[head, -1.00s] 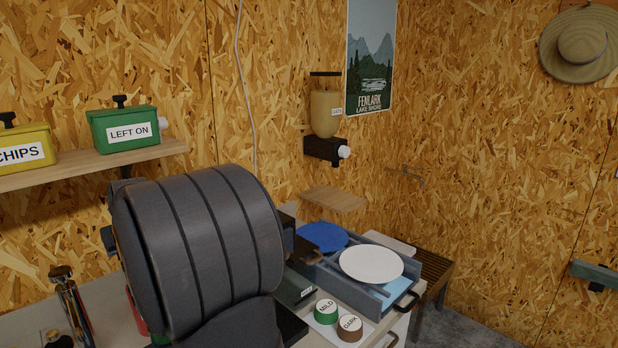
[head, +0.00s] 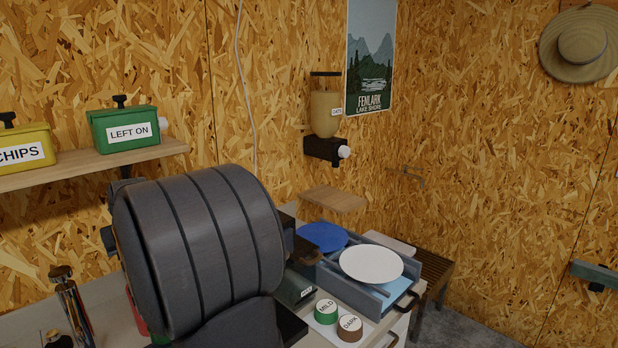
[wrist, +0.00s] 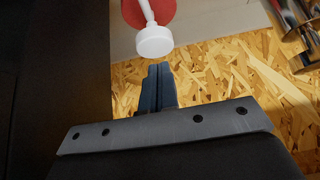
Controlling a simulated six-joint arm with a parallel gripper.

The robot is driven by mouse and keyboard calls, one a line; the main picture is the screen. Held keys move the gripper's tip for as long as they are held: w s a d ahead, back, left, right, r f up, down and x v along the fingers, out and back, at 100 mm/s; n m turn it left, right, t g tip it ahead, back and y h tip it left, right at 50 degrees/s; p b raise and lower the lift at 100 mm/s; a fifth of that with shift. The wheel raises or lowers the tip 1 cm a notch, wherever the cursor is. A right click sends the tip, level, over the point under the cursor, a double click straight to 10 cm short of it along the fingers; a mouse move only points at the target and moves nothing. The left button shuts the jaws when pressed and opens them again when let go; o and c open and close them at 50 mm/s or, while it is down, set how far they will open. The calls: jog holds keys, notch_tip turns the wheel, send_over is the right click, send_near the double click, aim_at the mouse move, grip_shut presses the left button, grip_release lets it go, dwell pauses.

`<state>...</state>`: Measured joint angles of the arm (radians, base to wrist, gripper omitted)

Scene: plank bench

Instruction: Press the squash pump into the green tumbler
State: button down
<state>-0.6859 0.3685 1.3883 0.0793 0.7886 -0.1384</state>
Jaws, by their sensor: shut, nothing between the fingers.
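In the wrist view my gripper (wrist: 158,68) has its two dark fingers together, with nothing between them. Just beyond the fingertips is a round white pump head (wrist: 154,42) on a thin white stem, with a red body (wrist: 148,12) behind it at the top edge. Its lettering is not visible, so I cannot confirm it is the squash pump. Whether the fingers touch the white head is unclear; a small gap seems to show. In the head view my large dark arm hides the gripper and most of the red thing (head: 134,311).
A metal fixture (head: 70,300) stands left of my arm. Right are "MILD" (head: 326,311) and "DARK" (head: 350,328) lidded pots and a white plate (head: 371,264).

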jog(key=shift+f, duration=0.1)
jog(key=shift+f, duration=1.15)
jog(key=shift+r, duration=2.75)
